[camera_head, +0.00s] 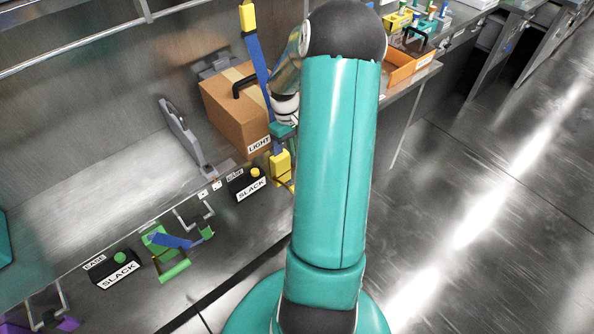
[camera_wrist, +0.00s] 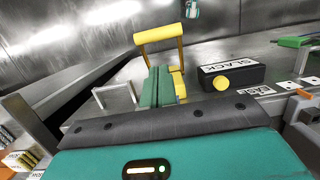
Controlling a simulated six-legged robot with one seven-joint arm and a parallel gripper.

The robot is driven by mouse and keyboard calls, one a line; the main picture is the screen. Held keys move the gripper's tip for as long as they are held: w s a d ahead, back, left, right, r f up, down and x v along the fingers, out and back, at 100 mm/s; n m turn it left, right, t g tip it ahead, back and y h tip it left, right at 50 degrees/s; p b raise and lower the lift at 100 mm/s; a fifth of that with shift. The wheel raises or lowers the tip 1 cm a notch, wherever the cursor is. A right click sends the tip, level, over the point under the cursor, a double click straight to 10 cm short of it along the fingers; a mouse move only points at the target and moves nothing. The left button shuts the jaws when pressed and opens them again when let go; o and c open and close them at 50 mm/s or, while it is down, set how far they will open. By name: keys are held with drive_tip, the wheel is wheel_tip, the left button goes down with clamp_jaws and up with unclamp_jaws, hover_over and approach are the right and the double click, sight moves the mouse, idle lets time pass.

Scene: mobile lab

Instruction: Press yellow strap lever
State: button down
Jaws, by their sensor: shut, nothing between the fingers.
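The yellow strap lever (camera_head: 281,168) sits at the bench's front edge, below a blue strap (camera_head: 258,62) that runs up beside a cardboard box. In the wrist view the yellow lever (camera_wrist: 160,38) shows as a wide handle just past my fingertips, with another yellow part (camera_wrist: 178,84) beside the fingers. My gripper (camera_wrist: 157,72) is shut and empty, its teal fingers close to the lever; I cannot tell whether they touch. In the head view my gripper (camera_head: 282,131) is just above the lever, partly hidden by my arm.
A black SLACK box with a yellow button (camera_head: 250,184) stands left of the lever. The cardboard box (camera_head: 232,108) is behind. A green lever (camera_head: 172,268) and green-button SLACK box (camera_head: 117,270) are at lower left. An orange bin (camera_head: 411,68) is at upper right.

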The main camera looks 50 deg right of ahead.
drive_tip(key=shift+f, duration=0.1)
wheel_tip(320, 180, down, 10)
drive_tip(key=s, duration=0.2)
drive_tip(key=shift+a+r, duration=0.2)
drive_tip(key=shift+a, duration=0.05)
idle(0.3)
